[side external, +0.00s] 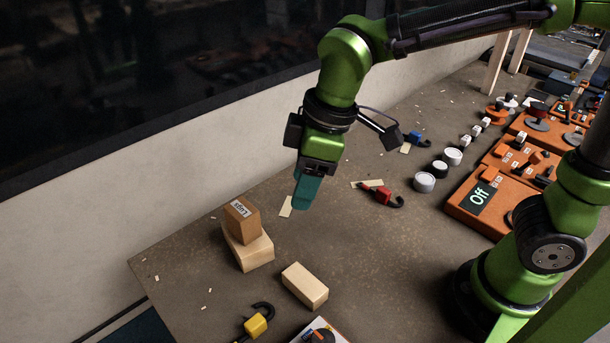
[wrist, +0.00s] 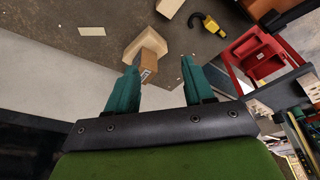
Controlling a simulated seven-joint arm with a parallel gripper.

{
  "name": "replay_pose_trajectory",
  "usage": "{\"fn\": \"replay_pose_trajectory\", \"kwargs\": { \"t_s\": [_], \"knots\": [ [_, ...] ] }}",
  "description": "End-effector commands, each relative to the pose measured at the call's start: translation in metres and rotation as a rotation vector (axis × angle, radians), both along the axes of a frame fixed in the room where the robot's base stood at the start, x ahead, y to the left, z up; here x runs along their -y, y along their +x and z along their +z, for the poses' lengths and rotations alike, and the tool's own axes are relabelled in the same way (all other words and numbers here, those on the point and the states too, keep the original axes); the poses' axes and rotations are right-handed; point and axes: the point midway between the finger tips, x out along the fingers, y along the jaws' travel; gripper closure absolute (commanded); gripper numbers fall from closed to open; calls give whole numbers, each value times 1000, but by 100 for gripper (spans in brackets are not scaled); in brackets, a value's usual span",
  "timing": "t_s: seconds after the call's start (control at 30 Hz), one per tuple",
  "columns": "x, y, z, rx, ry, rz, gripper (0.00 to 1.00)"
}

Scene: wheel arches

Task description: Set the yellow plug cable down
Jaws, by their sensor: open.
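The yellow plug cable (side external: 256,325), a yellow block with a black hooked end, lies on the table near its front edge in the side external view. It also shows in the wrist view (wrist: 211,24) at the upper right, beyond the fingers. My gripper (side external: 305,204) is above the table, behind and to the right of the yellow plug cable and well apart from it. In the wrist view its two teal fingers (wrist: 157,84) are spread with nothing gripped between them.
A brown labelled box (side external: 241,217) sits on a wooden block (side external: 250,252). Another wooden block (side external: 305,286) lies nearby. A red plug (side external: 382,194), a blue plug (side external: 414,138), white-topped cylinders (side external: 424,182) and orange panels (side external: 491,203) stand to the right. The wall runs behind.

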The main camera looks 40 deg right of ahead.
Motion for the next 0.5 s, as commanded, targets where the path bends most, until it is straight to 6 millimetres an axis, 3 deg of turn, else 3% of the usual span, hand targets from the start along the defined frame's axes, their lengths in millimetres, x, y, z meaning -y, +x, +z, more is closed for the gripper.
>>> {"fn": "replay_pose_trajectory", "kwargs": {
  "t_s": [0.03, 0.2, 0.33, 0.5],
  "knots": [
    [29, -4, 12, 30, 50, -141, 48],
    [102, -30, 31, 105, 229, -591, 48],
    [136, -50, 33, 154, 349, -853, 48],
    [156, -65, 31, 188, 443, -1032, 48]
  ]
}}
